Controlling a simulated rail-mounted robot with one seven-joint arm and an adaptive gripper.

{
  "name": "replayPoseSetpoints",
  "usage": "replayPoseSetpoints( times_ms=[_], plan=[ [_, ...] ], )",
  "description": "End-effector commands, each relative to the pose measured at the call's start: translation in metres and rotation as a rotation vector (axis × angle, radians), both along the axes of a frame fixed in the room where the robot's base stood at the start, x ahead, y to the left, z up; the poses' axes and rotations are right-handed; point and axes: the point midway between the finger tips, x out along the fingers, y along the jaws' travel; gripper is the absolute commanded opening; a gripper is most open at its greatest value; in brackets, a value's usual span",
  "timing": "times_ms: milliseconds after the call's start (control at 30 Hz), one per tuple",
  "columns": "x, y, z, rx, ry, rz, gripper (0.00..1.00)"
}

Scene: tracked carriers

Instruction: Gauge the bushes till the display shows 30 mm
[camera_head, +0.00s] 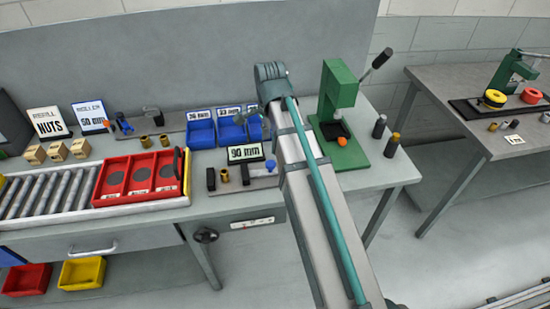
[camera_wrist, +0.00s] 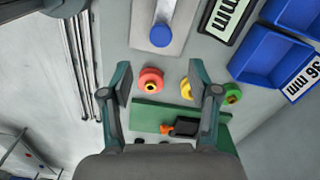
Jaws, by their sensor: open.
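The display (camera_head: 245,153) stands behind the gauge and seems to read 90 mm. The grey gauge plate (camera_head: 262,183) carries a black block (camera_head: 211,180), a dark upright and a blue knob (camera_head: 270,168). A brass bush (camera_head: 224,175) sits beside the black block. Two more brass bushes (camera_head: 145,141) (camera_head: 164,139) stand at the back left. In the wrist view my gripper (camera_wrist: 162,81) is open and empty, with the blue knob (camera_wrist: 160,36) beyond it and the display (camera_wrist: 228,14) partly cut off. In the head view my arm hides the gripper.
A green press (camera_head: 340,95) stands right of my arm, with dark posts (camera_head: 379,127) beside it. Blue bins (camera_head: 200,133) with size labels stand behind the display. A red tray (camera_head: 140,180) is left on the rollers. Coloured rings (camera_wrist: 151,80) show between my fingers.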

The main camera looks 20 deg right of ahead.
Motion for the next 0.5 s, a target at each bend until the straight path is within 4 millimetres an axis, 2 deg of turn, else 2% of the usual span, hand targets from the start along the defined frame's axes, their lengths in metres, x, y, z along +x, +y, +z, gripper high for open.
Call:
replayPoseSetpoints(
  times_ms=[167,500],
  plan=[
    [-0.001,0.000,-0.015,0.000,0.001,0.000,0.61],
    [-0.001,0.001,-0.062,-0.002,0.001,-0.001,0.61]
  ],
)
